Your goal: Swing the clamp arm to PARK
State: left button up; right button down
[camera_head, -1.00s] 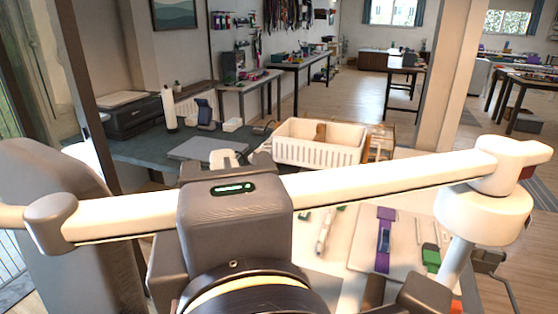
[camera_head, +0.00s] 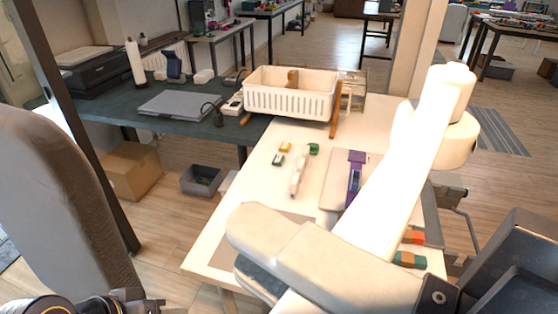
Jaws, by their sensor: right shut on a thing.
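I can read no PARK mark.
The pale table (camera_head: 235,245) carries a white basket (camera_head: 290,98), a purple holder (camera_head: 353,180) on a board and small coloured blocks. A dark-topped side table (camera_head: 150,122) stands at the left. A cardboard box (camera_head: 131,170) and a grey bin (camera_head: 202,180) are on the floor.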

dwell(0.4)
jog(key=c, duration=1.3)
grip_release()
jog(key=shift+d, duration=0.1)
jog(key=shift+v, duration=3.9)
